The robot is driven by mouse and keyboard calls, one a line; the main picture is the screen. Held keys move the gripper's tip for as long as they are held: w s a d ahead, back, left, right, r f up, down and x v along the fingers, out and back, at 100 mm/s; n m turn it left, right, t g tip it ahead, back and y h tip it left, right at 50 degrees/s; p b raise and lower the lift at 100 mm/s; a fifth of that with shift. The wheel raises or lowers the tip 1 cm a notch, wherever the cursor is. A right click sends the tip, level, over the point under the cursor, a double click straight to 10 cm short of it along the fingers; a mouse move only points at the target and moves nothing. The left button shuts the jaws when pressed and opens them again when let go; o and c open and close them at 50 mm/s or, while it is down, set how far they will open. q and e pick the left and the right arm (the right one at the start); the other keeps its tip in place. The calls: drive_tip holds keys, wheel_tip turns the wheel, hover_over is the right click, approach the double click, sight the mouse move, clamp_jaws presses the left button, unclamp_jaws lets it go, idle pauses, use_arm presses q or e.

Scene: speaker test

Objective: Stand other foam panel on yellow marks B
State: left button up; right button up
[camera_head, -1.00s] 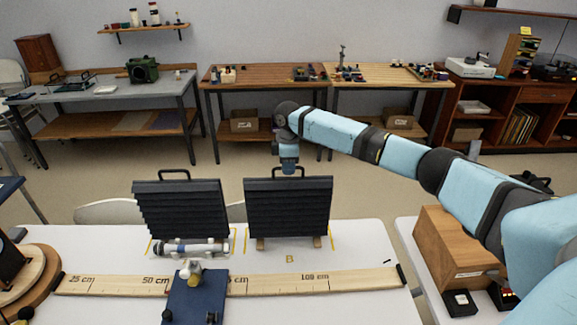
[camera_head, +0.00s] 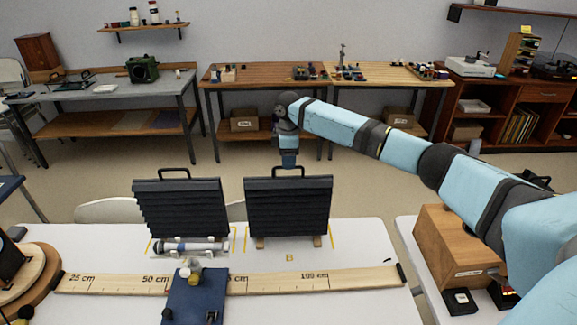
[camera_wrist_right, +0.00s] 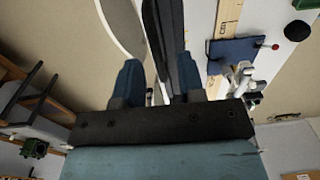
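The right dark ridged foam panel (camera_head: 288,208) stands upright on wooden feet on the white table, between yellow marks (camera_head: 332,236) behind the yellow B (camera_head: 289,257). A similar left foam panel (camera_head: 182,208) stands beside it, also by yellow marks. My right gripper (camera_head: 288,166) is just above the right panel's top handle, pointing down. In the right wrist view my right gripper (camera_wrist_right: 160,80) has its two blue fingers apart, with the dark panel (camera_wrist_right: 168,30) showing beyond and between them. It appears open and clear of the handle. My left gripper is out of view.
A wooden ruler (camera_head: 110,284) lies across the table, with a blue stand (camera_head: 195,299) over it. A wooden box (camera_head: 450,245) stands on the table at right. Free floor lies behind the panels.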

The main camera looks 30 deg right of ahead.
wheel_tip(320, 180, up, 9)
drive_tip(key=s+a+f+t+y, duration=0.2)
drive_tip(key=s+a+f+t, duration=0.15)
drive_tip(key=a+f, duration=1)
drive_tip(key=s+a+f+t+y, duration=0.1)
drive_tip(key=s+a+f+y, duration=0.15)
drive_tip(key=s+a, duration=0.4)
drive_tip(key=s+a+f+t+y, duration=0.1)
drive_tip(key=s+a+f+t, duration=0.1)
drive_tip(key=s+a+f, duration=0.45)
drive_tip(key=s+f+m+t, duration=0.1)
drive_tip(key=s+f+m, duration=0.2)
drive_tip(key=s, duration=0.4)
drive_tip(key=s+d+f+m+t+h, duration=0.1)
drive_tip(key=s+f+m+t, duration=0.1)
drive_tip(key=s, duration=0.5)
drive_tip(key=s+d+f+m+t+h, duration=0.1)
drive_tip(key=s+f+m+t, duration=0.1)
drive_tip(key=s+f, duration=0.4)
drive_tip(key=shift+s+d+m+b, duration=0.3)
drive_tip(key=shift+s+m, duration=0.45)
drive_tip(key=shift+m, duration=0.15)
drive_tip(key=shift+r, duration=0.1)
